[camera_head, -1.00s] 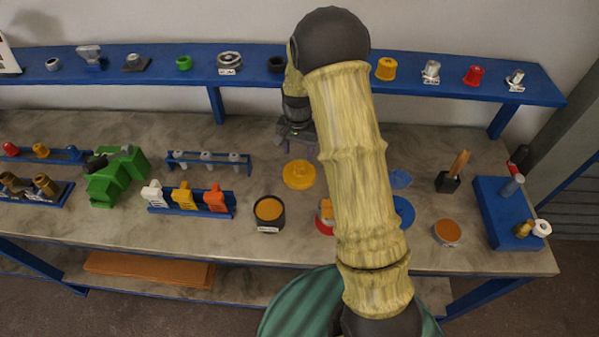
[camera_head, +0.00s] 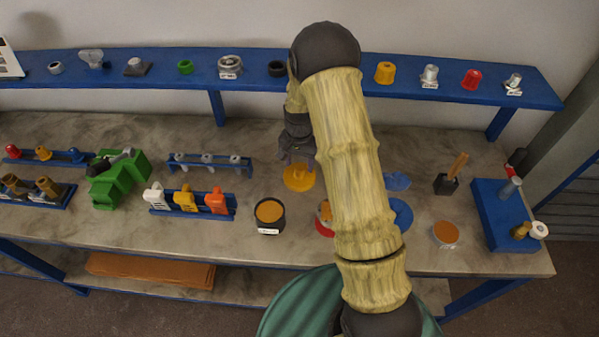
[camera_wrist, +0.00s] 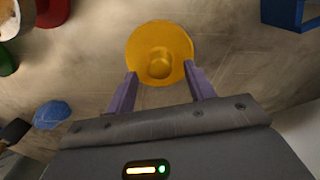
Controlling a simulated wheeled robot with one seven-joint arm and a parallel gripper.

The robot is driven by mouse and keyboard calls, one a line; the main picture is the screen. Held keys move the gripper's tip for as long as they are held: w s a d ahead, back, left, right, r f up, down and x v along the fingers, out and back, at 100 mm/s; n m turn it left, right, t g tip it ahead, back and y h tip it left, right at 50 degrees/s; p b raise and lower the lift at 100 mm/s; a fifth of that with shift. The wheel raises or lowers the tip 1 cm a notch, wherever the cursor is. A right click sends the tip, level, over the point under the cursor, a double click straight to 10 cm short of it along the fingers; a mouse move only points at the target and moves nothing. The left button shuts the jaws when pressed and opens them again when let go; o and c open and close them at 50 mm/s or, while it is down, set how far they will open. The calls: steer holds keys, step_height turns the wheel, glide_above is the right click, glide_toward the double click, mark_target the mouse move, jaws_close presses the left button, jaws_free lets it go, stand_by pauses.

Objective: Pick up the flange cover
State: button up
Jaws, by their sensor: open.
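The flange cover appears to be the yellow disc (camera_head: 299,179) with a raised knob at its middle, lying on the bench. It also shows in the wrist view (camera_wrist: 160,45), flat and centred ahead of the fingertips. My gripper (camera_wrist: 158,78) is open, with one purple finger on each side of the disc's near edge. In the head view my gripper (camera_head: 297,160) is just above and behind the disc, and the arm comes down beside it. Whether the fingers touch the disc cannot be told.
A dark cup with orange contents (camera_head: 268,216) stands in front of the disc. Blue pieces (camera_head: 397,181) lie to the right, partly behind my arm. A raised blue shelf (camera_head: 330,78) with several parts runs along the back. A green vise (camera_head: 117,180) stands at left.

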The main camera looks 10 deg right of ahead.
mark_target(299, 167)
steer(key=shift+f+p, duration=0.35)
steer(key=shift+f, duration=1.25)
steer(key=shift+c, duration=0.2)
steer(key=c, duration=1)
